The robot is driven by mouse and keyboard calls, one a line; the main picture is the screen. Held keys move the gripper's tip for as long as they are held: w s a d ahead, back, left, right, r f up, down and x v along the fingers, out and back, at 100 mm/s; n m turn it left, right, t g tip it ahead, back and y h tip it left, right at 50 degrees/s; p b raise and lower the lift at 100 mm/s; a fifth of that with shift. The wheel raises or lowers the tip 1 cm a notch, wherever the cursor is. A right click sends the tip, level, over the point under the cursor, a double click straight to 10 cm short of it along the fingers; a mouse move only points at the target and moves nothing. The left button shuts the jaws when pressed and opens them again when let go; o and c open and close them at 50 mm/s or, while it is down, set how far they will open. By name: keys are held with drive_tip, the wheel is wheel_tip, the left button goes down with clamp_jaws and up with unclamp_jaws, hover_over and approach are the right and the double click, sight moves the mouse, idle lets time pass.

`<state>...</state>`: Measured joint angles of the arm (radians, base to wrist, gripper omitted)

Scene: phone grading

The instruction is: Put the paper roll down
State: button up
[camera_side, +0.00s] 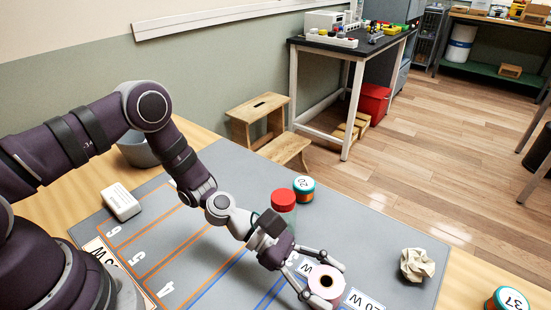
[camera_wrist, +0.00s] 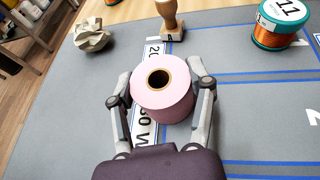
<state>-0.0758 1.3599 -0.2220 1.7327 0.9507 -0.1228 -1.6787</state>
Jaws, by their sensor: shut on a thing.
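The paper roll (camera_wrist: 176,101) is pink with a brown core, and its round end faces the wrist camera. My gripper (camera_wrist: 166,84) has one finger on each side of the roll and is shut on it. In the side view the roll (camera_side: 322,292) sits between the fingers of my gripper (camera_side: 324,280), low over the grey mat (camera_side: 390,250) by the white label strips. I cannot tell whether the roll touches the mat.
A crumpled paper ball (camera_side: 417,265) lies to the right. A wooden stamp (camera_wrist: 170,20) and a spool marked 11 (camera_wrist: 279,24) stand beyond the roll. A red-lidded jar (camera_side: 284,201) and a tin marked 20 (camera_side: 304,189) stand behind my gripper. A white box (camera_side: 121,202) lies at left.

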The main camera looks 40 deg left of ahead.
drive_tip(key=o, duration=1.2)
drive_tip(key=shift+c, duration=0.2)
drive_tip(key=shift+r, duration=0.1)
drive_tip(key=v, duration=1.2)
drive_tip(key=shift+r, duration=0.1)
drive_tip(key=shift+s+a+r+m+y, duration=0.15)
drive_tip(key=shift+m+y, duration=0.25)
drive_tip(key=shift+m, duration=0.2)
drive_tip(key=s+a+r+m+t+y, duration=0.1)
drive_tip(key=s+a+r+m+y, duration=0.2)
drive_tip(key=a+r+m+y, duration=0.3)
drive_tip(key=s+a+r+m+t+y, duration=0.2)
drive_tip(key=s+a+r+m+y, duration=0.2)
drive_tip(key=m, duration=0.9)
wheel_tip(320, 180, up, 4)
drive_tip(key=a+y, duration=0.1)
drive_tip(key=y, duration=0.1)
drive_tip(key=shift+a+y, duration=0.3)
drive_tip(key=shift+a, duration=0.1)
drive_tip(key=shift+w+f, duration=0.1)
